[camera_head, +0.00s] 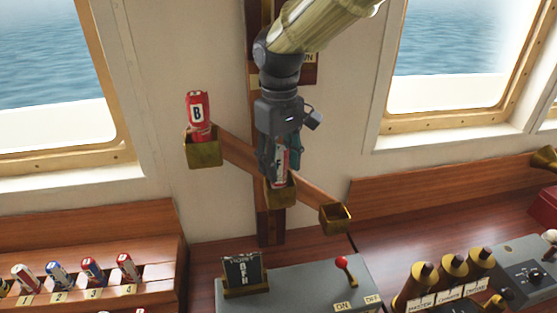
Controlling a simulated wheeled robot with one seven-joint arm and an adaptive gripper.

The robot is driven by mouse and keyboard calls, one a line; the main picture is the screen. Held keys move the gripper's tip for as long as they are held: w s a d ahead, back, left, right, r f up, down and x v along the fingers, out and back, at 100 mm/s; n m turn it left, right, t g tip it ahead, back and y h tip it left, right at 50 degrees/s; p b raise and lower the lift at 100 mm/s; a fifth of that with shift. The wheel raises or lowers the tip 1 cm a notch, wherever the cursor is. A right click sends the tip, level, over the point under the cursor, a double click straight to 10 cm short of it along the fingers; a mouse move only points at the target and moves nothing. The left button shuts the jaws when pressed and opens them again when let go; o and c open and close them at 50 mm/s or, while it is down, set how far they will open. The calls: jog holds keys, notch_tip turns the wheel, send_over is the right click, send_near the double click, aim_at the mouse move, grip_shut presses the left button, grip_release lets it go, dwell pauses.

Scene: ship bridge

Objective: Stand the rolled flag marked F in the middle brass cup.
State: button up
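The rolled flag marked F (280,163), white and red, stands about upright with its lower end in the middle brass cup (281,193). My gripper (279,150) points down over this cup, its dark fingers around the upper part of the flag. I cannot tell whether the fingers press on it or stand slightly apart. The gripper hides the flag's top, and the cup wall hides its bottom. A red flag marked B (198,112) stands in the upper left brass cup (203,152). The lower right brass cup (335,218) looks empty.
A slanting wooden bar (239,150) carries the cups on the wall post. A wooden rack (80,258) at left holds several rolled flags.

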jog(key=shift+o, duration=0.4)
notch_tip(320, 180, up, 12)
dwell(0.5)
